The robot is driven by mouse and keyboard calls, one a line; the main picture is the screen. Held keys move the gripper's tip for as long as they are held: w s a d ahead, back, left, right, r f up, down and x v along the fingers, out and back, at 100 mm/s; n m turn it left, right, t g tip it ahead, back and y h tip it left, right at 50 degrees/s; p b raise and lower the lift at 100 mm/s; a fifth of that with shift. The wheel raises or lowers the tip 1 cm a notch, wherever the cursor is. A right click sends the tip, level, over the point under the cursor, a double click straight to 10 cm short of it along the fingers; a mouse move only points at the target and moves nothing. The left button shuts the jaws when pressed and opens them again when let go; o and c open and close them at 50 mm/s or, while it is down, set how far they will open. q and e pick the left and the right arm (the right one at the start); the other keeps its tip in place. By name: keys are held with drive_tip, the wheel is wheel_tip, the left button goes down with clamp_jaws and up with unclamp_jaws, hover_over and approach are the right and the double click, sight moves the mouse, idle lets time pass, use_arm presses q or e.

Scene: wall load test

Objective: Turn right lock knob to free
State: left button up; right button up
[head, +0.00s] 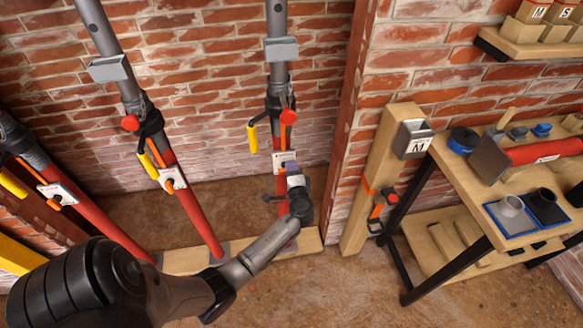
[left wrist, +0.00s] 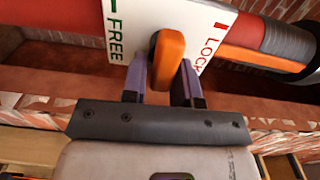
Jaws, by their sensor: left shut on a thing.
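The right lock knob (left wrist: 170,58) is orange with a dark side and sits on a white plate (left wrist: 218,22) marked FREE in green and LOCK in red. It stands between the two words in the left wrist view. My left gripper (left wrist: 163,84) is shut on the knob, one purple-black finger on each side. In the head view, my left gripper (head: 291,168) is at the white plate on the right-hand prop (head: 280,75), a grey tube over a red one, and hides the knob. My right gripper is not in view.
Two similar props (head: 190,205) lean to the left, with yellow handles and red lower tubes. A wooden post (head: 375,165) with an orange strap stands right of the prop. A workbench (head: 455,165) with tools and cups is at the right. The brown floor between is mostly clear.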

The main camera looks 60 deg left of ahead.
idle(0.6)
use_arm(q)
drive_tip(key=o, duration=0.8)
drive_tip(key=shift+c, duration=0.2)
drive_tip(key=shift+d, duration=0.1)
drive_tip(key=shift+s+d, duration=0.1)
drive_tip(key=shift+d, duration=0.15)
drive_tip(key=p+v, duration=0.1)
drive_tip(key=v, duration=1.2)
drive_tip(key=shift+p, duration=0.3)
